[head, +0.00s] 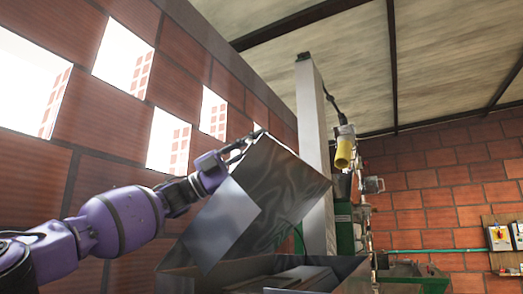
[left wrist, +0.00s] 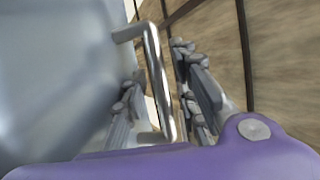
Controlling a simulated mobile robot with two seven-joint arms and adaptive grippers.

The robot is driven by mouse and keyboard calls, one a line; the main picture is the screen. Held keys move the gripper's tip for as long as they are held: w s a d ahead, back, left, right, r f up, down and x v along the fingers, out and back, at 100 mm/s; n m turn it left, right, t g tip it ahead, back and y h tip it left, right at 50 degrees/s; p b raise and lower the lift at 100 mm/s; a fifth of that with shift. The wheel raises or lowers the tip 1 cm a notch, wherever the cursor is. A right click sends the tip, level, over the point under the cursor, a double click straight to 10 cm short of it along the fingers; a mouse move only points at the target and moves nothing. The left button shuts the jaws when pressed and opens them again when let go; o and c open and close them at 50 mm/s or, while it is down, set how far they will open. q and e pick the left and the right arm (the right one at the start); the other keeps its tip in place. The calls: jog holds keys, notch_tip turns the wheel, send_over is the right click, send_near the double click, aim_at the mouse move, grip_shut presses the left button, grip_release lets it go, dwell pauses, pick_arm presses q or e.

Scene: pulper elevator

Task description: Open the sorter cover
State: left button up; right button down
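The sorter cover (head: 282,180) is a shiny grey metal panel. It stands tilted up above a dark metal box, the sorter (head: 215,275). My left gripper (head: 243,146) is at the cover's upper left edge, with the purple arm reaching in from the left. In the left wrist view, a bent metal handle (left wrist: 157,80) on the cover (left wrist: 50,75) runs between the fingers of my left gripper (left wrist: 163,92). One finger is inside the handle loop and one outside, with small gaps seen beside the bar. My right gripper is not in view.
A brick wall (head: 180,70) with bright openings runs close along the left. A pale post (head: 314,150) stands just behind the cover. A machine with a yellow part (head: 344,152) and green parts stands to its right. Small items hang on the far right wall.

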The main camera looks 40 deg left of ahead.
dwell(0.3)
pick_arm(q)
jog(key=v, duration=1.2)
jog(key=shift+a, duration=0.1)
